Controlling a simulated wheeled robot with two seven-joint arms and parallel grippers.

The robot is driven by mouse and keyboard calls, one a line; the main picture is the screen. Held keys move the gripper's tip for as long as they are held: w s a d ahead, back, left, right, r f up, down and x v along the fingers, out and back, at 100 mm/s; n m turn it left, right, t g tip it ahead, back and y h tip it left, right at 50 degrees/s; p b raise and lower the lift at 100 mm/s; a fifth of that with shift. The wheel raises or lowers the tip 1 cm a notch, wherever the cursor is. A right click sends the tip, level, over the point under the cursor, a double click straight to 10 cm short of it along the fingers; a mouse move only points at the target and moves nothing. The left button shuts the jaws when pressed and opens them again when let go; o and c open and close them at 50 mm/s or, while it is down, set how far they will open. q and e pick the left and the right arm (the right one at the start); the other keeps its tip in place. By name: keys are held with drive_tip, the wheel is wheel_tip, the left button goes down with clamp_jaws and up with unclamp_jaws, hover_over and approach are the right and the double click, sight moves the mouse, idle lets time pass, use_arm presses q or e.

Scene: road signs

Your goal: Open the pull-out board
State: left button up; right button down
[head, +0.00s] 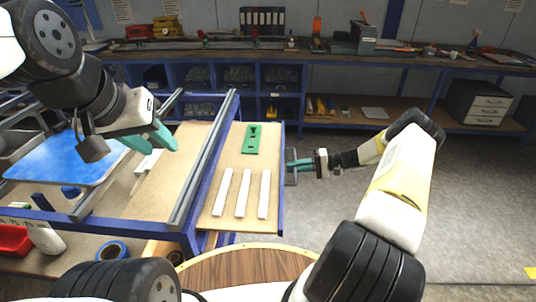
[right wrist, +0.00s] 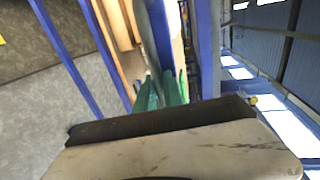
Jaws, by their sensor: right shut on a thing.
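The pull-out board (head: 232,190) is a tan panel with a blue edge, to the right of the grey rail of the blue-framed workbench. A green plate (head: 252,139) and three white strips (head: 243,193) lie on it. A grey handle (head: 291,179) stands out from its right side. My right gripper (head: 297,165) is shut on this handle, with its arm reaching in from the right. In the right wrist view its teal fingers (right wrist: 160,92) are close together at the handle bar. My left gripper (head: 154,140) is open and empty above the bench, left of the rail.
A blue sheet (head: 68,157) lies at the left of the bench. A white bottle (head: 44,238), a red bin (head: 14,239) and a blue tape roll (head: 110,250) are at the lower left. The grey floor (head: 330,215) right of the board is open. Shelving stands behind.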

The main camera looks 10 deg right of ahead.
drive_tip(key=f+v, duration=0.2)
drive_tip(key=v, duration=0.8)
drive_tip(key=shift+d, duration=0.35)
drive_tip(key=shift+s+f, duration=0.1)
drive_tip(key=c, duration=1.5)
unclamp_jaws()
drive_tip(key=shift+o, duration=0.2)
drive_tip(key=v, duration=0.7)
drive_tip(key=shift+d, duration=0.4)
